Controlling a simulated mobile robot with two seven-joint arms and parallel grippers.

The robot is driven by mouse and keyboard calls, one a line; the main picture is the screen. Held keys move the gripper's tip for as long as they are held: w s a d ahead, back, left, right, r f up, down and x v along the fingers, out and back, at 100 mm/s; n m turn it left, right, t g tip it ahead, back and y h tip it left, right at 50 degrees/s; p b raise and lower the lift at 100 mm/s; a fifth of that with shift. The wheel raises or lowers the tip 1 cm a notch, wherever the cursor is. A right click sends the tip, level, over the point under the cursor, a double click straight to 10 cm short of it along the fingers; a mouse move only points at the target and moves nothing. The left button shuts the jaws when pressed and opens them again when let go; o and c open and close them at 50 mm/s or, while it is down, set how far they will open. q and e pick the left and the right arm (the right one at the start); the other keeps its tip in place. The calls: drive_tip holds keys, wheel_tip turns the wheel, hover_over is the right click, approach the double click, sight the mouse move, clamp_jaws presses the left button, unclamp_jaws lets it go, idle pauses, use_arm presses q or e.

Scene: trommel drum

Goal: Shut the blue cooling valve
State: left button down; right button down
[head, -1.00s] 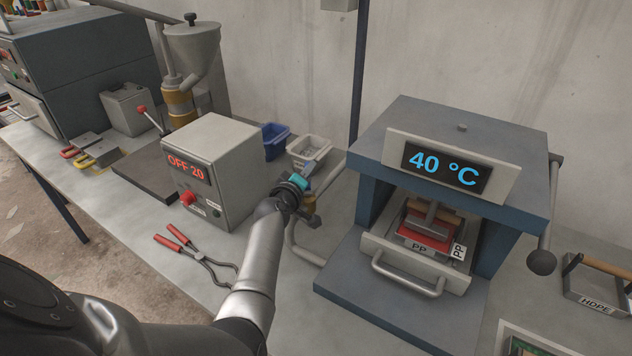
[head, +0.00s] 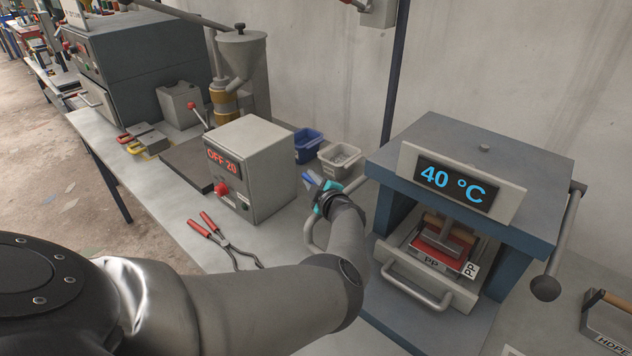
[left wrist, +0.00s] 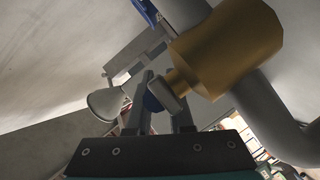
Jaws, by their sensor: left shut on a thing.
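The blue cooling valve shows in the left wrist view as a brass body (left wrist: 228,48) on a grey pipe, with a short stem and a dark blue handle (left wrist: 153,102). My left gripper (left wrist: 162,108) is shut on the blue handle, with a finger on either side of it; the fingers hide much of it. In the head view my left gripper (head: 319,186) is at the pipe between the control box and the press. A blue piece (head: 309,179) sticks out at its tip. The brass body is hidden there behind my wrist. My right gripper is not in view.
The press (head: 465,150) reading 40 °C stands close on the right. The control box (head: 250,165) reading OFF 20 stands on the left. Red-handled tongs (head: 222,238) lie in front of it. A blue bin (head: 307,147) and a grey bin (head: 340,160) are behind.

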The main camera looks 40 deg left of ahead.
use_arm(q)
drive_tip(key=shift+s+f+n+g+y+b, duration=0.1)
drive_tip(key=shift+s+n+g+y+b, duration=0.25)
drive_tip(key=shift+g, duration=0.25)
drive_tip(key=shift+s+n+g, duration=0.1)
drive_tip(key=shift+n+g, duration=0.25)
drive_tip(key=shift+g, duration=0.05)
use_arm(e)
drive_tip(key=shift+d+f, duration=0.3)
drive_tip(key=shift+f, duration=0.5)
use_arm(q)
drive_tip(key=shift+s+a, duration=0.1)
drive_tip(key=c, duration=1.1)
unclamp_jaws()
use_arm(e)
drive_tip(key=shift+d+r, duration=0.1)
